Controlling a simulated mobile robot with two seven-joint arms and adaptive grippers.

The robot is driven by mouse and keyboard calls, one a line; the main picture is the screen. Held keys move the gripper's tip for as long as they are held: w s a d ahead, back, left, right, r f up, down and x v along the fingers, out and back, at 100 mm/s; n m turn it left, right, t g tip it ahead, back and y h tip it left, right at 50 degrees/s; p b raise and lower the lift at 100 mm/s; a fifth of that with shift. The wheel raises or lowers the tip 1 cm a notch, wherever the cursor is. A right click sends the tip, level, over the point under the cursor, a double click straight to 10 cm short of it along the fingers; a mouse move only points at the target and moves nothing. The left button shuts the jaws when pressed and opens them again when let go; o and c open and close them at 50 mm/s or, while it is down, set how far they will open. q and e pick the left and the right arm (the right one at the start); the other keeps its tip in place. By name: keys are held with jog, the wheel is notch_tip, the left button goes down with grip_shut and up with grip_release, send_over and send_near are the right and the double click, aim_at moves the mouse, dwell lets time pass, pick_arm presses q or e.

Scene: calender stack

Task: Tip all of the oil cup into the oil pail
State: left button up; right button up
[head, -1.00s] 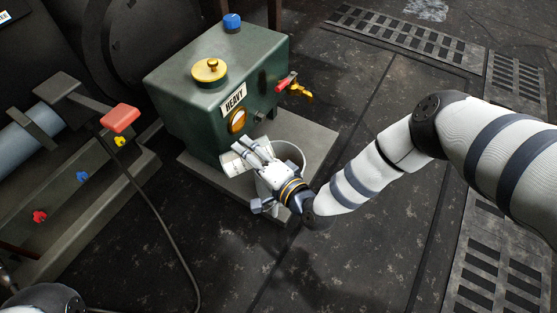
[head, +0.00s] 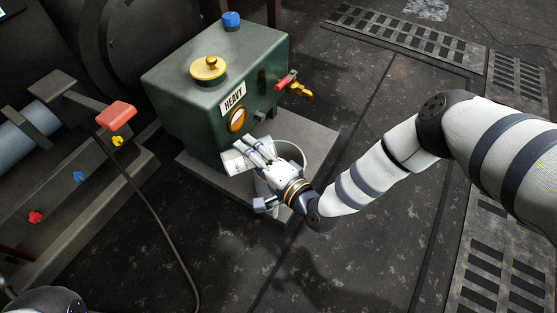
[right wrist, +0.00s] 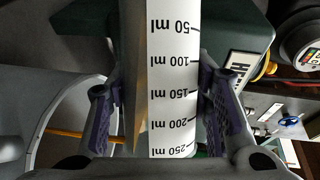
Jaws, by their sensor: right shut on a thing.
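The oil cup (head: 233,162) is pale with a white scale strip. It is tilted over at the left side of the oil pail. In the right wrist view the cup (right wrist: 172,85) fills the middle, with its ml numbers upside down and an amber tint along its left side. My right gripper (head: 256,154) is shut on the cup; its purple-padded fingers (right wrist: 160,105) flank it. The pale grey, round, open pail (head: 292,153) stands partly behind my gripper. Its rim (right wrist: 38,130) shows left of the cup in the wrist view. The pail's oil level is hidden. My left gripper is out of view.
A green tank (head: 185,110) marked HEAVY stands close behind the cup, with a red-handled brass tap (head: 297,90). Tank and pail stand on a grey slab (head: 318,140). A machine with coloured knobs (head: 78,177) is at left. The floor in front is clear.

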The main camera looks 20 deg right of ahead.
jog(key=shift+d+f+m+b, duration=0.15)
jog(key=shift+m+b, duration=0.25)
jog(key=shift+b, duration=0.5)
jog(key=shift+d+r+m+t+y, duration=0.2)
jog(key=shift+r+m+t+y, duration=0.15)
jog(key=shift+m+y, duration=0.25)
dwell(0.7)
